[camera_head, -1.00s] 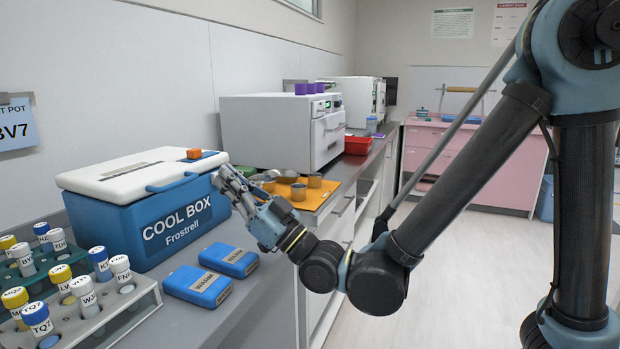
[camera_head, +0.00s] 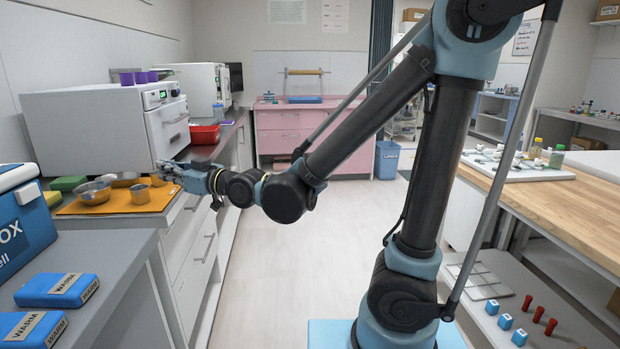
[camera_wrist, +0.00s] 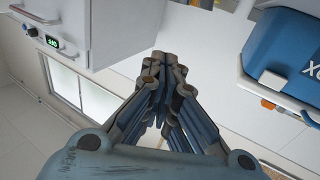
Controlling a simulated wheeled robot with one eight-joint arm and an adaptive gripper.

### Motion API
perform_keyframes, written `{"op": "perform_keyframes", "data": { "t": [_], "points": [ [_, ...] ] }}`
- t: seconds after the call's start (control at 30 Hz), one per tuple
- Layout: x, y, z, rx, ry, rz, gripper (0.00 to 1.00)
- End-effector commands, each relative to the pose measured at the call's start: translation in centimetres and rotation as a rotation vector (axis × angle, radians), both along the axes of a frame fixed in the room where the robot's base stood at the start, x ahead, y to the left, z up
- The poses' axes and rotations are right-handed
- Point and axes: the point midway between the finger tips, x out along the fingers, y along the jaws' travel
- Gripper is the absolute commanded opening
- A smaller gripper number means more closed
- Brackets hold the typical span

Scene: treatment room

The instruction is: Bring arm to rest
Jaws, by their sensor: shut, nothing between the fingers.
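My gripper (camera_head: 172,172) is at the end of my bent arm, left of the middle in the head view. It is near the front edge of the left counter, beside the orange mat (camera_head: 107,205) with metal bowls. In the wrist view my gripper (camera_wrist: 163,62) has its fingers together at the tips, with nothing between them. My arm crosses the head view from the upper right down to the left, over the open floor.
The blue cool box (camera_head: 22,220) and two blue warm packs (camera_head: 57,290) are at the left. A white oven-like unit (camera_head: 105,130) stands behind the mat. A wooden-topped table (camera_head: 570,205) is at the right. The aisle floor (camera_head: 270,270) is clear.

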Motion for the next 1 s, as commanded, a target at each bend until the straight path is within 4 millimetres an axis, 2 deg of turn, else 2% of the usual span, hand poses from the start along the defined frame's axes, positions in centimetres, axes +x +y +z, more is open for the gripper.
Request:
{"op": "perform_keyframes", "data": {
  "t": [0.03, 0.2, 0.37, 0.5, 0.77, 1.0],
  "points": [
    [2.0, -1.6, -0.6, -0.036, 0.013, -0.04, 0.0],
    [7.0, -6.9, -2.9, -0.165, 0.073, -0.159, 0.0],
    [10.5, -12.5, -5.3, -0.279, 0.144, -0.269, 0.0],
    [12.6, -17.8, -7.4, -0.374, 0.218, -0.364, 0.0],
    [14.2, -28.2, -11.5, -0.533, 0.382, -0.532, 0.0],
    [12.9, -37.5, -15.1, -0.656, 0.564, -0.677, 0.0]
  ]
}}
